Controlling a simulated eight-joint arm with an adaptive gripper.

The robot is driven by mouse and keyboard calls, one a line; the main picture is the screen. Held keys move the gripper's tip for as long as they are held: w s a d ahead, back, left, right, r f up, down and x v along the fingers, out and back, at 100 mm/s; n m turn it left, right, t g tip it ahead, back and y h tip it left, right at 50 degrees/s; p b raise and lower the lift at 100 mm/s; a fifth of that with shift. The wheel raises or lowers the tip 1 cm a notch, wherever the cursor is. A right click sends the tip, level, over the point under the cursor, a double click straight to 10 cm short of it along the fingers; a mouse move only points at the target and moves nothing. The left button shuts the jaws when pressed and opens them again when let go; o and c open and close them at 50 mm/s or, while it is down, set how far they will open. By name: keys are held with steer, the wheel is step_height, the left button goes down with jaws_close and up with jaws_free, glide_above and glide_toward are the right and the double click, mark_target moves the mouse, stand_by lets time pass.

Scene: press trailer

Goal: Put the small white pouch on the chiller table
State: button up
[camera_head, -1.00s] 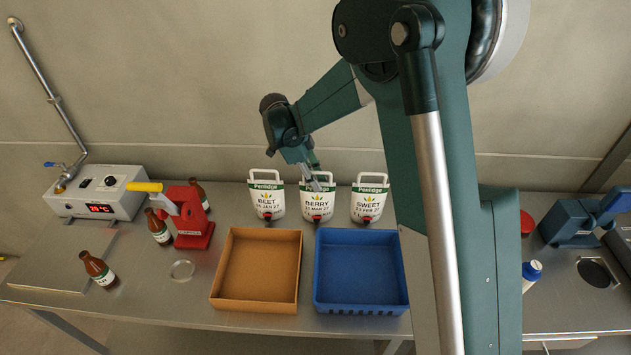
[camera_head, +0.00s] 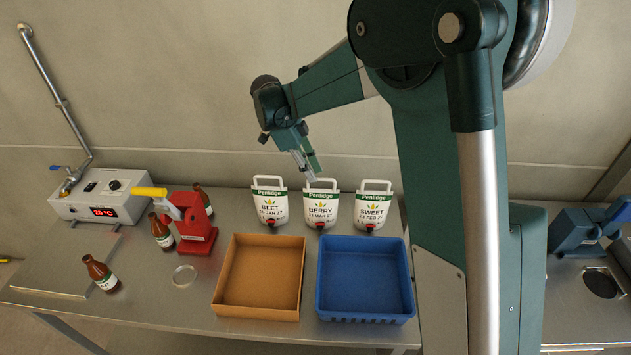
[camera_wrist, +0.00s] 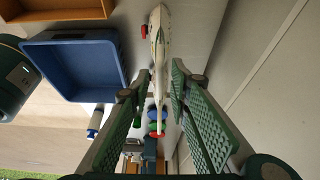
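Three white pouches with handles, green "Penlidge" labels and dark taps stand in a row: BEET (camera_head: 270,208), BERRY (camera_head: 320,209) and SWEET (camera_head: 373,211). I cannot tell which is the small one. My gripper (camera_head: 309,166) is open, its fingers pointing down at the top of the BERRY pouch, overlapping its handle in the head view. In the wrist view a white pouch (camera_wrist: 158,40) lies edge-on ahead of the parted fingertips (camera_wrist: 162,72); contact is not clear. No surface is clearly marked as the chiller table.
A brown tray (camera_head: 257,312) and a blue tray (camera_head: 365,314) stand before the pouches. At left are a flat metal plate (camera_head: 60,266), a box reading about 20 °C (camera_head: 98,194), a red press (camera_head: 195,225) and brown bottles (camera_head: 101,272). A blue press (camera_head: 580,230) is at right.

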steer(key=shift+v, duration=2.25)
steer(key=shift+d, duration=0.1)
steer(key=shift+s+d+r, duration=0.15)
steer(key=shift+d+r, duration=0.15)
steer(key=shift+d, duration=0.1)
steer(key=s+d+r+n+t+y, duration=0.1)
steer(key=s+d+r+n+y, duration=0.1)
steer(key=s+d+r+n, duration=0.45)
steer(key=s+d+r+n+t+y, duration=0.15)
steer(key=s+d+r, duration=0.25)
steer(key=s+d, duration=0.55)
steer(key=s+d+f+n+t, duration=0.2)
steer(key=s+d+n, duration=0.3)
steer(key=s, duration=0.4)
steer(key=s+d+f+n+t+y, duration=0.1)
steer(key=s+d+n+t, duration=0.1)
steer(key=s+d+n, duration=0.3)
steer(key=s+d, duration=0.3)
steer(key=shift+s+d+f+t, duration=0.25)
steer(key=shift+s+f+t, duration=0.1)
steer(key=shift+s+f, duration=0.05)
